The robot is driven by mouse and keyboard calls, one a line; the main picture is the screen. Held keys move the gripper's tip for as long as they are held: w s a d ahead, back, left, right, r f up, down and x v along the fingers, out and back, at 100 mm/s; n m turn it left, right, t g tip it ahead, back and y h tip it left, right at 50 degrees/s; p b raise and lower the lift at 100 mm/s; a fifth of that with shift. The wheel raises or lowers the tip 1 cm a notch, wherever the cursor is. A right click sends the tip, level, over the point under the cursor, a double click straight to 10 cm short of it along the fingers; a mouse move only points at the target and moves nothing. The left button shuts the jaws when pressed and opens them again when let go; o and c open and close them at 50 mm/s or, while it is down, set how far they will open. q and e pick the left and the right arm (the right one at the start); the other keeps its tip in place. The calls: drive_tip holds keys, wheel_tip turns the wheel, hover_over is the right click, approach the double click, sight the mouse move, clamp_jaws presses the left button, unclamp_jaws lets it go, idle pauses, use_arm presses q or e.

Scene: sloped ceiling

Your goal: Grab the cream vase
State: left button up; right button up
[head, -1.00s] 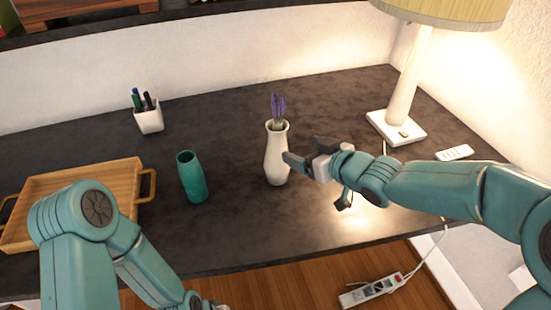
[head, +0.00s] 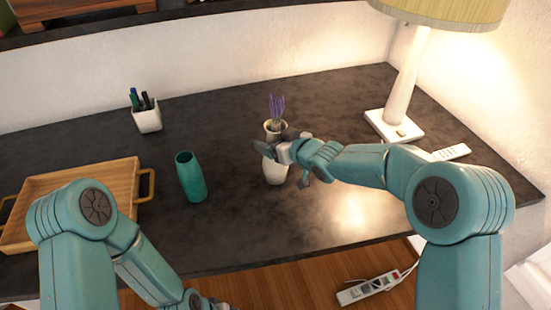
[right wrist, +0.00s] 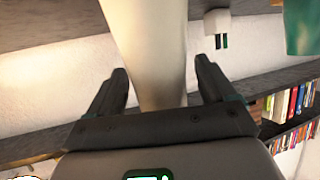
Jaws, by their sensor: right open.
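The cream vase (head: 276,172) stands upright on the dark desk, with purple flowers (head: 276,108) in its mouth. My right gripper (head: 268,150) is at the vase's upper body and hides its middle in the head view. In the right wrist view the vase (right wrist: 148,45) passes between the two open fingers (right wrist: 160,75), with a gap visible on each side. The gripper is not closed on it. My left arm comes in at the lower left, and its gripper is out of frame.
A teal vase (head: 191,178) stands left of the cream vase. A white pen cup (head: 147,117) is behind it, and a wooden tray (head: 75,172) is at the left. A lamp (head: 403,85) and a remote (head: 451,153) are at the right. Desk around the cream vase is clear.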

clamp_jaws()
drive_tip(key=shift+r, duration=0.1)
